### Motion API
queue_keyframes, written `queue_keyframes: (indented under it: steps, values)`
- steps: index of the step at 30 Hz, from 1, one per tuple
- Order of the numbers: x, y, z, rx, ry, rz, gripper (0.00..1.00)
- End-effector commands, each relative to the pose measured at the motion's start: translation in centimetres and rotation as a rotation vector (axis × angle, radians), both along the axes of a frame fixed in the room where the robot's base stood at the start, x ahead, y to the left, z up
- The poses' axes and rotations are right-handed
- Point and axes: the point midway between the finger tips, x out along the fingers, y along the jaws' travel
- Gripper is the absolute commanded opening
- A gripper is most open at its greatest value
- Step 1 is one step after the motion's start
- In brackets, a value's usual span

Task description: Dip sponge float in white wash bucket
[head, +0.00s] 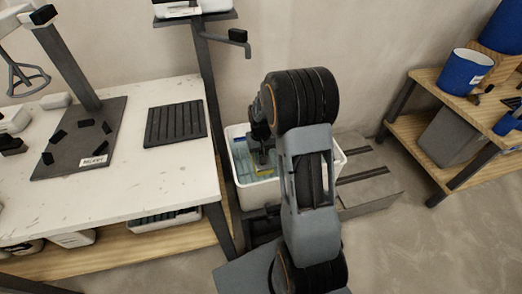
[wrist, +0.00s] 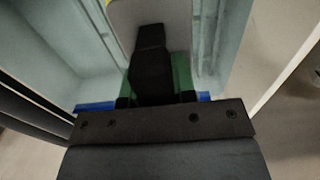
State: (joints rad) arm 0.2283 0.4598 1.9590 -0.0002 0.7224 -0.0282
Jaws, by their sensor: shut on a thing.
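The white wash bucket (head: 258,196) is a rectangular tub on a low grey stand, right of the white table. In the wrist view, a pale flat plate and a black upright part show between the bucket's light blue-grey walls (wrist: 55,45), with green and blue bits near the jaws. My arm hides the bucket's right part. I cannot tell how deep the float sits.
The white table (head: 130,198) at left bears a dark board (head: 110,135) with small black pieces and a ribbed black mat (head: 175,123). A wooden shelf (head: 430,95) with blue buckets (head: 463,74) stands at right.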

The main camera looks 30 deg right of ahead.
Motion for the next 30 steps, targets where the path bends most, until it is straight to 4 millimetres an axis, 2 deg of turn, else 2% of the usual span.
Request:
queue_keyframes:
  steps: [1, 3, 15, 30]
  values:
    - [0.0, 0.0, -1.2, 0.000, 0.001, 0.000, 0.00]
    - [0.0, 0.0, -2.0, 0.000, 0.001, 0.000, 0.00]
    - [0.0, 0.0, -5.6, 0.000, 0.001, 0.000, 0.00]
    - [0.0, 0.0, -6.6, 0.000, 0.000, 0.000, 0.00]
